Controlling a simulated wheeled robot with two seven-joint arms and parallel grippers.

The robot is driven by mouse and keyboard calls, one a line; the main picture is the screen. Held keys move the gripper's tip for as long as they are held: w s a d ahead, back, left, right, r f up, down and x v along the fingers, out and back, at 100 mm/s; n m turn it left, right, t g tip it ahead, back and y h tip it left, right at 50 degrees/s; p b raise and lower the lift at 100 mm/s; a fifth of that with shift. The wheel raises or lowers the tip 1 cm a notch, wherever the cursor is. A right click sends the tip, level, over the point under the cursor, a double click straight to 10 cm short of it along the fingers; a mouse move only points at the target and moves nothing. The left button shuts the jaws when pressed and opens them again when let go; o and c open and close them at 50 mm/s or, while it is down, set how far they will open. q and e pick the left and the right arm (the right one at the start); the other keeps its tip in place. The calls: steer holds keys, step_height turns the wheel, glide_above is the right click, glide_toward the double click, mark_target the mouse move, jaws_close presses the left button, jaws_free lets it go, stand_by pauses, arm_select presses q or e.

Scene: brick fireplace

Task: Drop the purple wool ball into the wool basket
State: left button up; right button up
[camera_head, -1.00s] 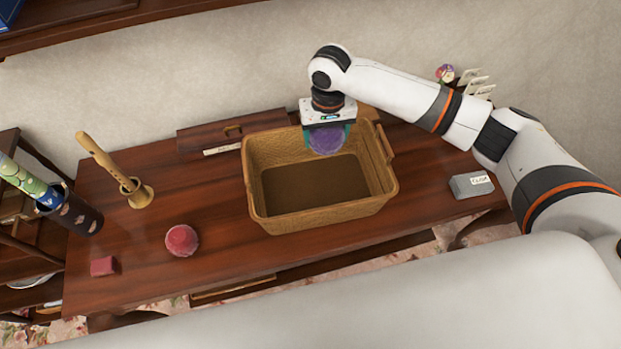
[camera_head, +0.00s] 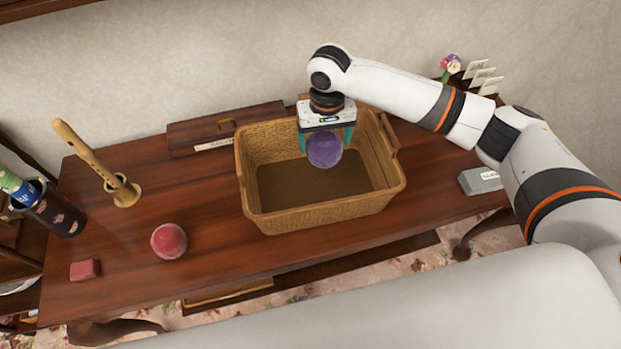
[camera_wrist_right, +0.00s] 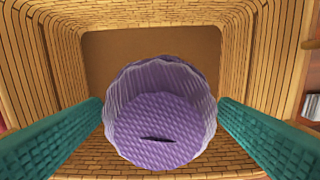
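The purple wool ball (camera_head: 325,150) hangs over the wool basket, just below my right gripper (camera_head: 327,142). That gripper's teal fingers are spread on either side of the ball, and the ball sits at or below the fingertips. In the right wrist view the ball (camera_wrist_right: 160,115) lies between the two fingertips, with the basket floor and walls behind it. The yellow woven wool basket (camera_head: 318,217) stands on the table, its visible floor bare. My left gripper is not in view.
The wooden table (camera_head: 210,200) also holds a red wool ball (camera_head: 169,241), a small red block (camera_head: 85,270), a flute on a stand (camera_head: 122,190), a wooden box (camera_head: 220,130) behind the basket and a grey box (camera_head: 480,181) at right.

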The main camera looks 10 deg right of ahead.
steer(key=shift+o, duration=0.9)
step_height(320, 180, up, 12)
steer(key=b, duration=0.2)
steer(key=shift+f, duration=0.1)
